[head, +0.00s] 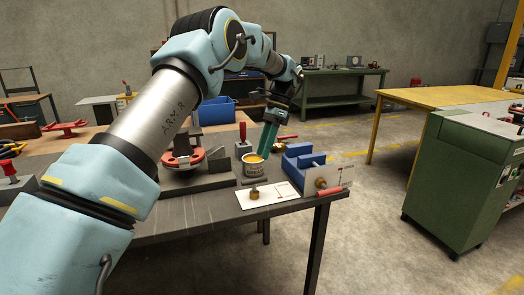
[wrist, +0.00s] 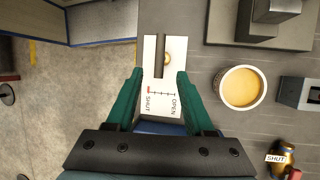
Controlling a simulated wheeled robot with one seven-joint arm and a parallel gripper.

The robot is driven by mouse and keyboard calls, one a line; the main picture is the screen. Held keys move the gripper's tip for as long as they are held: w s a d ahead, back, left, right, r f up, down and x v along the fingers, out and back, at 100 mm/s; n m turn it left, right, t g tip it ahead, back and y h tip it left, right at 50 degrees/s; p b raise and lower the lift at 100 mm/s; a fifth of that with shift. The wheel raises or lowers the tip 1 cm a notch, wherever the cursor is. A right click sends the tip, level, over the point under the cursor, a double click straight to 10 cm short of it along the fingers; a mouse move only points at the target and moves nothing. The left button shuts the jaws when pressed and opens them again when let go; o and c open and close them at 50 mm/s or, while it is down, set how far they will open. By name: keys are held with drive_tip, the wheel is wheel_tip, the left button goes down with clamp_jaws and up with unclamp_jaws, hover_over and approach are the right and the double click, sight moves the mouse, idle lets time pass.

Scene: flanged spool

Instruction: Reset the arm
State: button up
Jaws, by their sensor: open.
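My gripper (head: 266,150) is open, with green fingers pointing down over the front right of the workbench. In the wrist view the fingers (wrist: 157,78) are apart with nothing held between them. Below them lies a white plate (wrist: 158,98) with a dark slot, a small brass part (wrist: 168,57) and a scale marked SHUT and OPEN. A red mark sits at the SHUT end. The plate also shows in the head view (head: 284,195), lying flat near the bench's front edge. A red flanged piece (head: 183,160) sits on a grey block at the bench's middle.
A tin of yellow stuff (head: 252,168) stands beside the plate. A red-handled tool (head: 242,135) stands in a grey block behind it. A blue bin (head: 297,160) and a panel with a brass fitting and red handle (head: 328,182) are at the right corner.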

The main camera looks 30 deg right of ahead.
drive_tip(key=a+n+h, duration=0.3)
drive_tip(key=a+n, duration=0.7)
drive_tip(key=a, duration=1.4)
drive_tip(key=s+a+f+n+t+h, duration=0.2)
drive_tip(key=s+a+n, duration=0.6)
drive_tip(key=s+a, duration=0.4)
drive_tip(key=a+t, duration=0.1)
drive_tip(key=a, duration=0.3)
drive_tip(key=shift+s+n, duration=0.15)
drive_tip(key=shift+n, duration=0.25)
drive_tip(key=shift+a, duration=0.1)
